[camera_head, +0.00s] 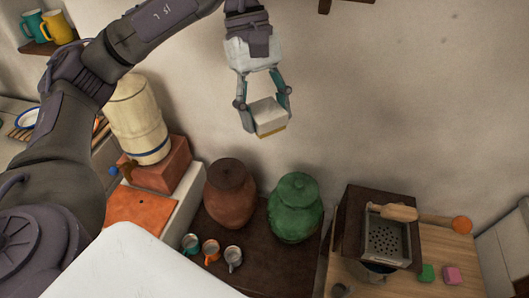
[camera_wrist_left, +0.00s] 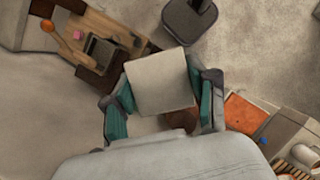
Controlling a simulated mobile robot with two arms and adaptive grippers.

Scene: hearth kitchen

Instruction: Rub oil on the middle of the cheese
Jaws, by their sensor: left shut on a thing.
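My left gripper (camera_head: 264,103) is shut on a pale grey-white block (camera_head: 262,112) with a yellowish underside. It holds the block in the air in front of the plain wall, above the dark table with the jars. In the left wrist view the block (camera_wrist_left: 160,82) fills the space between the two teal-padded fingers. I cannot tell for sure what the block is. I cannot make out a cheese or an oil container in either view. My right gripper is not in view.
A brown jar (camera_head: 230,195), a green jar (camera_head: 295,207) and three mugs (camera_head: 211,251) stand on the dark table. At right, a grater box (camera_head: 388,236), wooden tool (camera_head: 392,212) and green (camera_head: 427,273) and pink (camera_head: 453,275) blocks are on a wooden surface. A cream container (camera_head: 137,120) stands left.

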